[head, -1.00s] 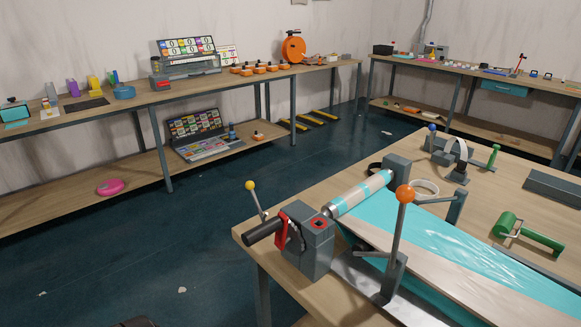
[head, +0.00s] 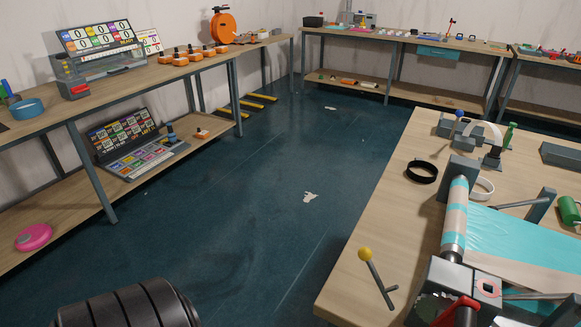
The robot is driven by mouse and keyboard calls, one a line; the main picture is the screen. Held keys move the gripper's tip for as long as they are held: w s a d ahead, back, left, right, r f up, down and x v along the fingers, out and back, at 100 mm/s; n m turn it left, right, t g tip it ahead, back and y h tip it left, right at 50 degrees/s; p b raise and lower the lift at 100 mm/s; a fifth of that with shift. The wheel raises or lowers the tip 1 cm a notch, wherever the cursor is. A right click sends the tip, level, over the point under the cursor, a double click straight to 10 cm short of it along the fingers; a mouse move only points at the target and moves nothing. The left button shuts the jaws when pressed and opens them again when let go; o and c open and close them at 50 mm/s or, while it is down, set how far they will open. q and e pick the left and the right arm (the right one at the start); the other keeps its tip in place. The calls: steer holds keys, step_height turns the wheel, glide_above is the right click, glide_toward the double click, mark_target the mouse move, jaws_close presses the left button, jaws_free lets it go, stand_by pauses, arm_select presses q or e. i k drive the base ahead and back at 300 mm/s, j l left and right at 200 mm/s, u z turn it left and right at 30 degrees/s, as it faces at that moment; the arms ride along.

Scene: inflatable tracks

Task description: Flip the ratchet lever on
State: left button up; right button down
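A grey ratchet block (head: 449,280) sits on the near part of the wooden table (head: 345,296) at the lower right. A red lever part (head: 459,309) is on its near side, cut by the bottom edge. A yellow-knobbed lever (head: 373,270) stands tilted beside the block, leaning up and to the left. I cannot tell which lever is the ratchet lever. A roller with white and teal bands (head: 456,220) runs from the block to a grey far support (head: 459,172). Neither of my grippers shows.
Teal sheeting (head: 500,229) spreads right of the roller. A black ring (head: 421,171) and a green roller (head: 569,211) lie on the table. A long shelf (head: 170,75) lines the left wall. Open dark floor (head: 250,230) lies between. A black ribbed part at bottom left seems mine.

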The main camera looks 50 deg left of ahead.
mark_target(364, 253)
steer(key=k+j, duration=0.1)
steer(key=j, duration=0.3)
steer(key=k+j, duration=0.1)
steer(key=j, duration=0.3)
steer(key=k+j, duration=0.1)
steer(key=j, duration=0.3)
steer(key=k+j, duration=0.15)
steer(key=j, duration=0.25)
steer(key=k+j, duration=0.1)
steer(key=j, duration=0.3)
